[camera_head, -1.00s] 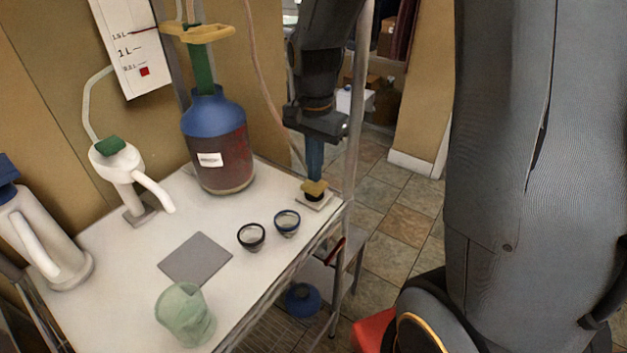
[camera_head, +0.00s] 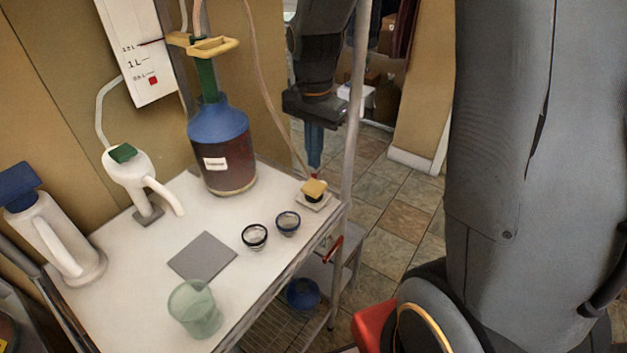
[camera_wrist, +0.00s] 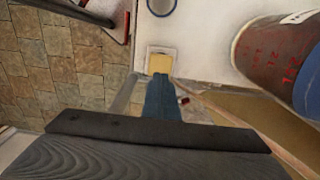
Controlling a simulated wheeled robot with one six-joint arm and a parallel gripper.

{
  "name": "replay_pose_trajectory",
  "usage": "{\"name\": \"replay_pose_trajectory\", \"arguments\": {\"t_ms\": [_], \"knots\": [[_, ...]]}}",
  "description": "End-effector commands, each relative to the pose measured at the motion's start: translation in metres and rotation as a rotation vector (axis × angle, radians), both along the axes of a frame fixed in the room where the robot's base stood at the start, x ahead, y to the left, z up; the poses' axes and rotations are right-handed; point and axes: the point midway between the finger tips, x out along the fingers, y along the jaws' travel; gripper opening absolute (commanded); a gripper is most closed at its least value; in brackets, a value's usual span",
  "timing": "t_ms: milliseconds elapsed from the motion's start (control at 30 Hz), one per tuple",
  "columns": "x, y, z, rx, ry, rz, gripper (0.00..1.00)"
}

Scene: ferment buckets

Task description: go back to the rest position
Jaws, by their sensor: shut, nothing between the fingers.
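My gripper (camera_head: 315,150) hangs pointing down over the back right corner of the white table (camera_head: 120,270). Its blue fingers are closed together with nothing between them. Below the tips, with a small gap, a yellow-topped block with a dark body (camera_head: 313,188) sits on a small pale square base. In the wrist view my gripper (camera_wrist: 163,85) points at the same yellow top (camera_wrist: 160,64).
A blue-shouldered carboy (camera_head: 222,150) stands left of my gripper, with a hose hanging near. Two small bowls (camera_head: 254,236) (camera_head: 288,223), a grey mat (camera_head: 203,256), a green cup (camera_head: 194,308), a white dispenser (camera_head: 128,175) and a white jug (camera_head: 55,240) are on the table. A metal post (camera_head: 353,110) rises beside my arm.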

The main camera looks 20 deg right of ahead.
Motion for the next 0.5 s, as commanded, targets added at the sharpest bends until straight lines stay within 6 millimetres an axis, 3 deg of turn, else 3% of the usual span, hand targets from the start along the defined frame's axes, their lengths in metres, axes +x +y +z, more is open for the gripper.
{"name": "replay_pose_trajectory", "arguments": {"t_ms": [500], "knots": [[-0.0050,0.0001,-0.0055,0.000,-0.005,0.049,0.00]]}}
